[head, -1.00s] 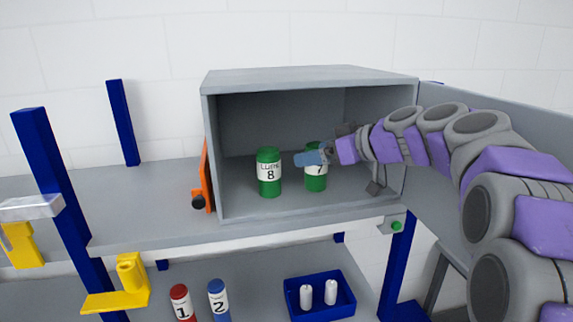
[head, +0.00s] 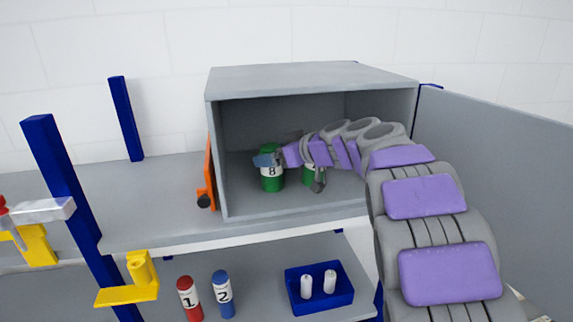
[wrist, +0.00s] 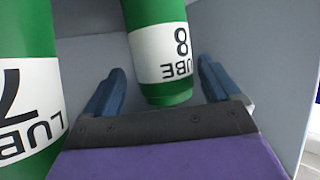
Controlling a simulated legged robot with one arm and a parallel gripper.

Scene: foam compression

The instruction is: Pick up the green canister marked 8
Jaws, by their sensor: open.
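The green canister marked 8 (head: 271,181) stands in the open grey cabinet, partly hidden by my gripper in the head view. In the wrist view this canister (wrist: 163,50) has a white label reading LUBE 8 and sits ahead of and between my fingers. My gripper (wrist: 160,88) is open, with one blue finger on each side of the canister's line and nothing visibly held. In the head view my gripper (head: 266,160) is in front of the canister's upper part. I cannot tell if it touches.
A second green canister marked 7 (wrist: 28,90) stands close to the left in the wrist view; in the head view it (head: 312,178) is right of canister 8, partly behind my arm. The cabinet (head: 315,78) has side walls and an open door (head: 490,150) at right.

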